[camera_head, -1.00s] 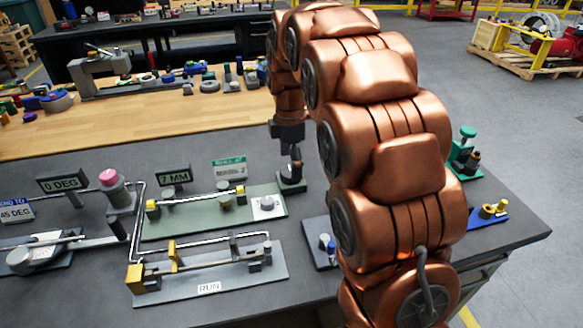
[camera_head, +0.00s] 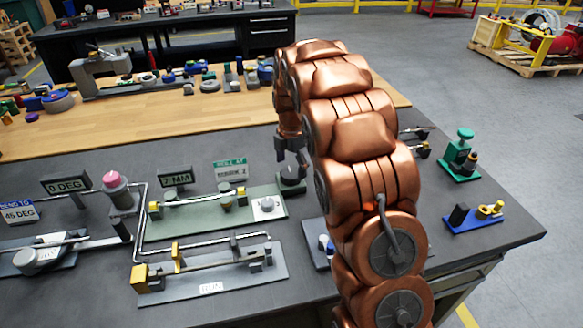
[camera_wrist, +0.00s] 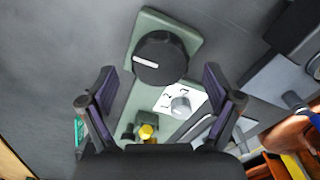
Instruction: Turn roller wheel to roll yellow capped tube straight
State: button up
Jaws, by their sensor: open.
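The black roller wheel (camera_head: 291,180) stands at the right end of the green plate (camera_head: 165,232). In the wrist view the wheel (camera_wrist: 160,60) is a round black knob with a white mark pointing left. My gripper (camera_head: 291,157) is open and empty just above the wheel. In the wrist view the fingers of my gripper (camera_wrist: 160,93) are wide apart, with the wheel beyond their tips and apart from them. The yellow-capped tube (camera_head: 190,201) lies along the green plate. Its exact straightness is hard to tell. A grey knob on a white dial (camera_wrist: 181,104) sits beside the wheel.
A millimetre sign (camera_head: 175,179) and a green-lettered sign (camera_head: 230,168) stand behind the plate. A grey fixture with a bent pipe (camera_head: 210,285) lies in front. A green device (camera_head: 461,157) and a blue plate (camera_head: 474,218) are at right.

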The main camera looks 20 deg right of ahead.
jog(key=shift+f, duration=1.05)
jog(key=c, duration=1.1)
